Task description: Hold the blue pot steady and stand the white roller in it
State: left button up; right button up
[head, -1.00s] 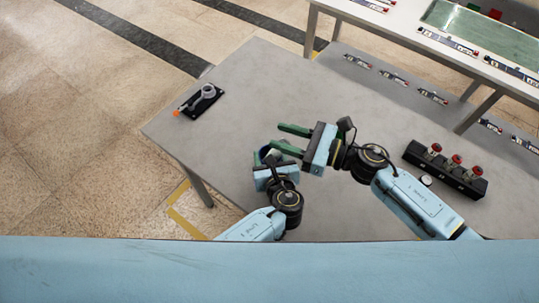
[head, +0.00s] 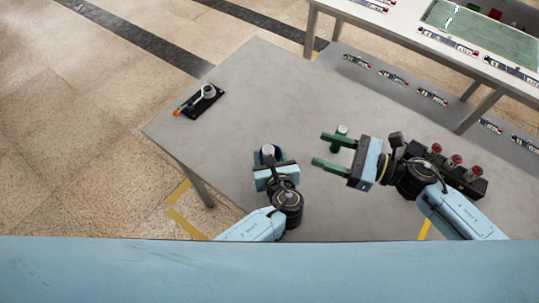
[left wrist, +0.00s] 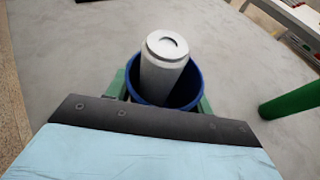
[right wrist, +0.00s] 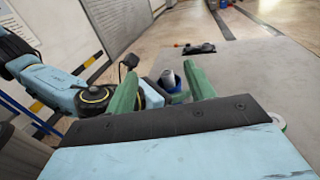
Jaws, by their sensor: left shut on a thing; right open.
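The blue pot (left wrist: 193,90) is held between the green fingers of my left gripper (head: 270,160), which is shut on it. The white roller (left wrist: 165,68) stands inside the pot with its top above the rim, leaning slightly in the left wrist view. In the head view the roller (head: 268,150) shows as a pale top within the pot. My right gripper (head: 320,149) is open and empty, to the right of the pot and apart from it. In the right wrist view the roller (right wrist: 168,77) and pot show beyond the open fingers.
A green piece with a pale top (head: 342,130) stands just beyond my right gripper. A black block with red-topped pieces (head: 455,167) is at the right. A black plate with a grey fixture (head: 205,98) lies at the far left. The table (head: 250,85) between is clear.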

dwell(0.3)
pick_arm(q)
jog(key=o, duration=1)
jog(key=shift+o, duration=0.2)
jog(key=shift+s, duration=0.1)
jog(key=v, duration=1.1)
jog(key=shift+s, duration=0.4)
jog(key=shift+d+r, duration=0.1)
